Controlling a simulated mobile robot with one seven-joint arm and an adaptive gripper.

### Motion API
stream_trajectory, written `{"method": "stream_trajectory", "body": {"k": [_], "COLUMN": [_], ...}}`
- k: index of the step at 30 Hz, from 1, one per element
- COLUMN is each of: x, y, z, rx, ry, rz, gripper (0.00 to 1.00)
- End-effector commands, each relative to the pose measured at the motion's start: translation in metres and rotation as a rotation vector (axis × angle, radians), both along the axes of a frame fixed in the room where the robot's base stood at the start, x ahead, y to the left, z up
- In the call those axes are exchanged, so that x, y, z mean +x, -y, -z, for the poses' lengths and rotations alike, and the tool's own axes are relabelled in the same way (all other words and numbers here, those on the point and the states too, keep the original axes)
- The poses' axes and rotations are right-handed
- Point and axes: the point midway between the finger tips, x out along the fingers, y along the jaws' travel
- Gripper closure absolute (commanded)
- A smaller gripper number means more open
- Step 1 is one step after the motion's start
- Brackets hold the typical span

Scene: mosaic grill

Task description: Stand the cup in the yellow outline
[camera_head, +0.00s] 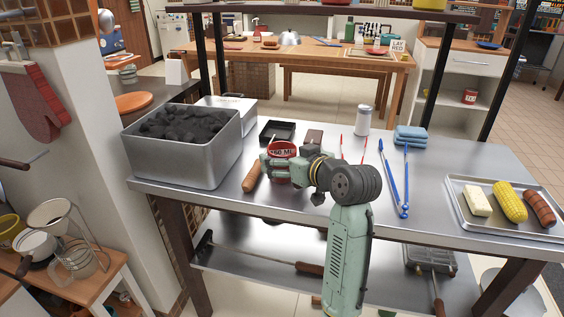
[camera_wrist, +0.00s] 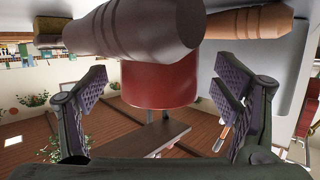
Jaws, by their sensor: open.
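A red cup with white lettering (camera_head: 283,148) is on the metal table just beyond my gripper (camera_head: 274,166), which partly hides it. In the wrist view the red cup (camera_wrist: 160,82) appears between the open fingers of my gripper (camera_wrist: 163,95), with a gap visible on each side. I cannot tell how deep it is between them. A thick greyish handle-like thing (camera_wrist: 130,30) covers part of the cup in that view. I cannot make out a yellow outline in either view.
A metal bin of charcoal (camera_head: 185,170) stands left. A wooden handle (camera_head: 252,177) lies close to my gripper. Behind are a black tray (camera_head: 277,131) and a white shaker (camera_head: 363,120). Blue tongs (camera_head: 393,180) and a food tray (camera_head: 470,216) lie right.

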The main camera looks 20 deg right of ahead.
Motion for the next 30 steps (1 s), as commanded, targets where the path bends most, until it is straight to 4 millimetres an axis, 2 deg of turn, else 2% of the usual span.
{"method": "stream_trajectory", "body": {"k": [4,12,30], "x": [0.016,0.019,0.019], "y": [-0.003,-0.003,-0.003], "z": [0.004,0.006,0.006], "rx": [0.0,0.0,0.0], "ry": [-0.001,0.001,0.001], "rz": [-0.001,0.001,0.001], "gripper": [0.17,0.17,0.57]}}
